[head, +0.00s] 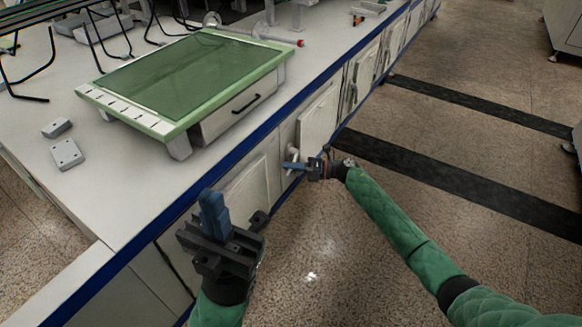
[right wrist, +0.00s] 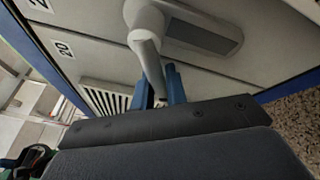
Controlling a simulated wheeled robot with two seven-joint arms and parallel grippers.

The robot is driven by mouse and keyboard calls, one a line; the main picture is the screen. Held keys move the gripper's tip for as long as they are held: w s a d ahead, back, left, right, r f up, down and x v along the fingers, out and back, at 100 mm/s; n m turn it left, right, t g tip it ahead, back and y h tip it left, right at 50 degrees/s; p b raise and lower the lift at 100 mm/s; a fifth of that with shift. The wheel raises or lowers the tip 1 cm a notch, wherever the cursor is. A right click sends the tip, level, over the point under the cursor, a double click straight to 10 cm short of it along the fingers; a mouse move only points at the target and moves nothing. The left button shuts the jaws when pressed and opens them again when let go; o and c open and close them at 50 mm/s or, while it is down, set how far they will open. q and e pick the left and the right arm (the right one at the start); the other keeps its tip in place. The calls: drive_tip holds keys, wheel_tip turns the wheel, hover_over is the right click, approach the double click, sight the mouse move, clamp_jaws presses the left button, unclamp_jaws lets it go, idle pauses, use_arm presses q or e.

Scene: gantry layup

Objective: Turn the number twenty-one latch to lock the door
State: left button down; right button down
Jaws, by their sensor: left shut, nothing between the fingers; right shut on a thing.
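A pale grey latch (right wrist: 147,22) with a rounded hub and a lever sits on a cabinet front in the right wrist view. Its lever runs down between the blue fingers of my right gripper (right wrist: 160,88), which is shut on it. In the head view the latch (head: 292,153) is a small white shape on the cabinet side, with my right gripper (head: 291,166) at it. A label reading 20 (right wrist: 63,48) shows; another label (right wrist: 40,4) is cut off after a 2. I cannot read the latch's own number. My left gripper (head: 213,214) is shut and empty, beside the bench front.
A green-framed glass panel (head: 190,75) on a drawer unit stands on the white bench (head: 110,190). Two grey blocks (head: 67,154) lie at its left. White cabinet doors (head: 318,118) line the bench side below a blue edge. The speckled floor (head: 330,255) is open at right.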

drive_tip(key=shift+w+d+f+n+h, duration=0.2)
drive_tip(key=shift+f+n+h, duration=0.25)
drive_tip(key=shift+n, duration=0.45)
drive_tip(key=c, duration=1.4)
unclamp_jaws()
drive_tip(key=shift+c, duration=0.2)
drive_tip(key=p+v, duration=0.1)
drive_tip(key=v, duration=0.6)
drive_tip(key=shift+d, duration=0.35)
